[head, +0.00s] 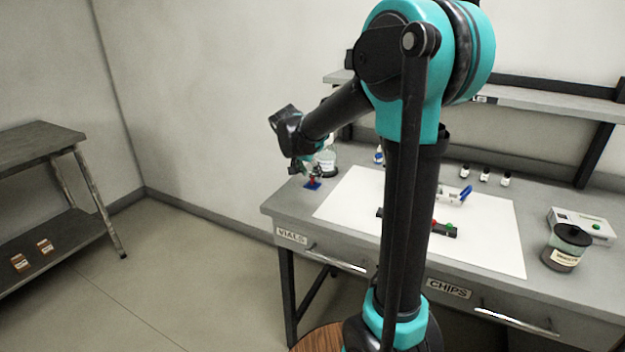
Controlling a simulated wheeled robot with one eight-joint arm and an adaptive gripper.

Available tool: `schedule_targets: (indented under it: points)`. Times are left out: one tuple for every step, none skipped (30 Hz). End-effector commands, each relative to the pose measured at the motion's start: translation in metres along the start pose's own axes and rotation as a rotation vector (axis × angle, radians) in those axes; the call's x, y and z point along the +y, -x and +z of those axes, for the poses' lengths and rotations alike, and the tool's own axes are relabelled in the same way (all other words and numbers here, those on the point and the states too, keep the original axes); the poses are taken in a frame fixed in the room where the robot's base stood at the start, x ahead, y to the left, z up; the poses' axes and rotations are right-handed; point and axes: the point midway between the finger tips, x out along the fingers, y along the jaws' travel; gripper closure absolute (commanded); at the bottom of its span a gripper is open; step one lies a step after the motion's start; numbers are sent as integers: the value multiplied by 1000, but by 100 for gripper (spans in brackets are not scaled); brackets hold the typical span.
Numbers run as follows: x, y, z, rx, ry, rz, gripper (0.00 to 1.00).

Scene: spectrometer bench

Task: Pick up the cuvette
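My gripper (308,172) is at the far left end of the bench, pointing down. It is small in the head view, and I cannot tell whether its fingers are open or shut. A small red and blue item (313,184) is just below the fingertips, at the bench's left corner. I cannot tell whether the fingers touch it. No cuvette can be made out for certain. A dark bar (448,231) with red and green bits lies on the white mat (345,205), partly hidden behind my arm.
A clear labelled jar (328,161) stands close behind my gripper. Several small bottles (485,174) stand at the back. A lidded jar (564,254) and a white box (583,226) are at the right. A raised shelf (545,100) runs behind. The mat's left part is clear.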

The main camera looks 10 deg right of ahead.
Motion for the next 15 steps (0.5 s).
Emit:
schedule_targets:
  points:
    - [1, -8, -3, 0, -2, 1, 62]
    - [0, -12, -2, 0, -1, 0, 62]
    - [1, -17, -2, 0, -1, 0, 62]
    - [1, -20, -2, 0, -1, 0, 62]
    - [0, -22, -2, 0, -1, 0, 62]
    - [0, -25, -2, 0, -1, 0, 62]
    - [0, -26, -2, 0, 0, 0, 62]
    - [0, -27, -2, 0, 0, 0, 62]
    - [0, -27, -2, 0, 0, 0, 62]
    - [1, -27, -2, 0, 0, 0, 62]
    - [0, -27, -2, 0, 0, 0, 62]
    - [1, -27, -1, 0, 0, 0, 62]
    - [0, -27, -2, 0, 0, 0, 62]
    - [0, -27, -2, 0, 0, 0, 62]
    - [1, -27, -2, 0, 0, 0, 66]
